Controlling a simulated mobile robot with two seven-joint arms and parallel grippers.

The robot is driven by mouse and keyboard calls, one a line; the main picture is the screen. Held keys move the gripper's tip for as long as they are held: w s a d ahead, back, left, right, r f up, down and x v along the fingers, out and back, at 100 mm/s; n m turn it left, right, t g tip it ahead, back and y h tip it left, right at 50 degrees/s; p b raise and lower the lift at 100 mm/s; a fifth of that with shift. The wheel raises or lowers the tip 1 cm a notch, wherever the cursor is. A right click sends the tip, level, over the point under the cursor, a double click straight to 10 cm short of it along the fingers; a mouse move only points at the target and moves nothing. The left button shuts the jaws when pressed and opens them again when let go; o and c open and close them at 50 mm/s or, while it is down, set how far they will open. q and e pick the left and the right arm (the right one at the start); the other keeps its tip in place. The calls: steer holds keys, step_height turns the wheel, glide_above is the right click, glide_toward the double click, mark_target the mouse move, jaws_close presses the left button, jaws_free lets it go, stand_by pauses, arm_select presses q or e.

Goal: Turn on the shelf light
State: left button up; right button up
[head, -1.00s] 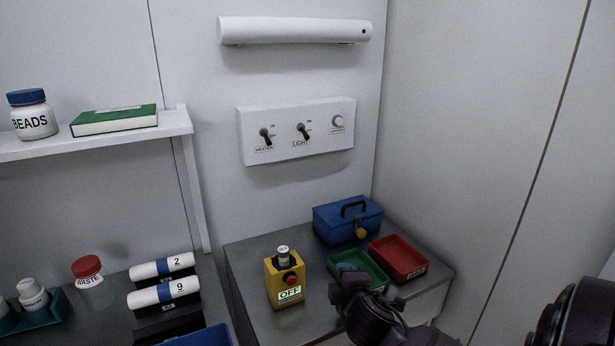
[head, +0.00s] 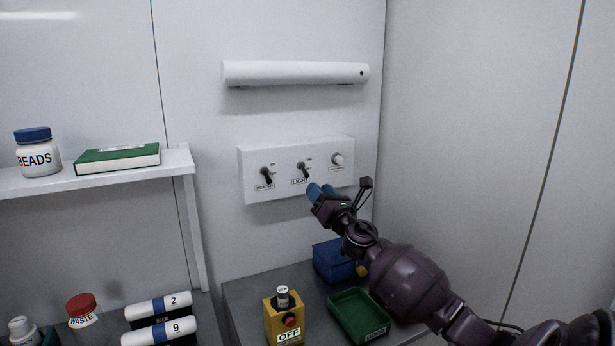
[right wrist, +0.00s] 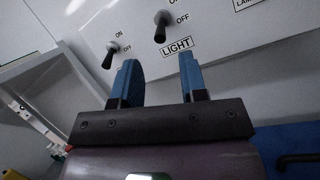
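The white switch panel (head: 328,180) is on the back wall under the white tube lamp (head: 295,73), which looks unlit. The light switch (head: 303,171), a black toggle above the LIGHT label, points down; it also shows in the right wrist view (right wrist: 161,27), beside the OFF mark. My right gripper (head: 320,190) is just below and right of this toggle, its blue fingers pointing up at the panel. In the right wrist view the fingers (right wrist: 157,60) are apart with nothing between them, and the toggle is beyond the gap. My left gripper is not in view.
The heater toggle (head: 267,175) is left of the light switch, and a round knob (head: 338,159) is right. Below stand a yellow box (head: 284,319) reading OFF, a green tray (head: 357,316) and a blue toolbox (head: 330,262). A shelf (head: 100,176) is at left.

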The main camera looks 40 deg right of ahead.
mark_target(308, 176)
steer(key=shift+x, duration=3.4)
jaws_close()
